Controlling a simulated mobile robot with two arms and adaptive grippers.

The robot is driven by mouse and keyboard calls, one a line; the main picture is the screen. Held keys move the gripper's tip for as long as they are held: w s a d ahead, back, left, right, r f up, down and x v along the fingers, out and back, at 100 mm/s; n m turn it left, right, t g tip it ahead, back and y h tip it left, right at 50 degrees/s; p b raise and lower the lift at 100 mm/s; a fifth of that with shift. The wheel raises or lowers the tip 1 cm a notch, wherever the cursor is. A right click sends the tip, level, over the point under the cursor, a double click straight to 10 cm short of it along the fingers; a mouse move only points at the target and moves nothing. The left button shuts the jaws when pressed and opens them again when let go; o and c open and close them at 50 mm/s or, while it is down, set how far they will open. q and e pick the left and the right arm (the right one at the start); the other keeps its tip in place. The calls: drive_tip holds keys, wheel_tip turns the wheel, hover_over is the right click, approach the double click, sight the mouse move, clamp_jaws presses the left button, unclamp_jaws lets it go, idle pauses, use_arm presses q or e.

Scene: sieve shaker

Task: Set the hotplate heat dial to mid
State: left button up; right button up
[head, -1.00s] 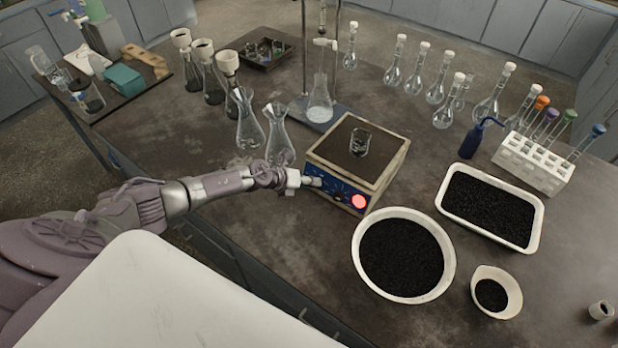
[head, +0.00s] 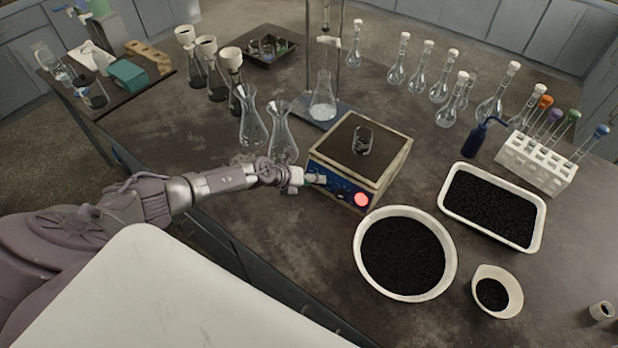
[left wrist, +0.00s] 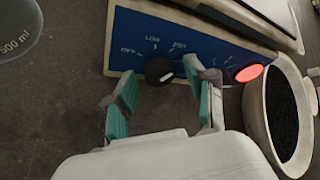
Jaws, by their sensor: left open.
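The hotplate (head: 326,152) stands on the bench with a glass beaker (head: 362,140) on its dark top. Its blue front panel also shows in the left wrist view (left wrist: 205,52), with a round red light (left wrist: 249,73) at the right. The black heat dial (left wrist: 159,70) has a small white mark, with printed labels around it; the small lettering is hard to read. My left gripper (head: 306,180) is at the left part of the panel. In the left wrist view its open teal-padded fingers (left wrist: 168,90) are either side of the dial; contact cannot be told. My right gripper is out of view.
Two empty flasks (head: 283,135) stand just left of the hotplate. A round white bowl of black grains (head: 360,268) is close in front of it on the right, with a white tray (head: 441,200) beyond. A stand with a flask (head: 322,105) is behind.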

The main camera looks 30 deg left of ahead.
use_arm(q)
drive_tip(key=v, duration=1.2)
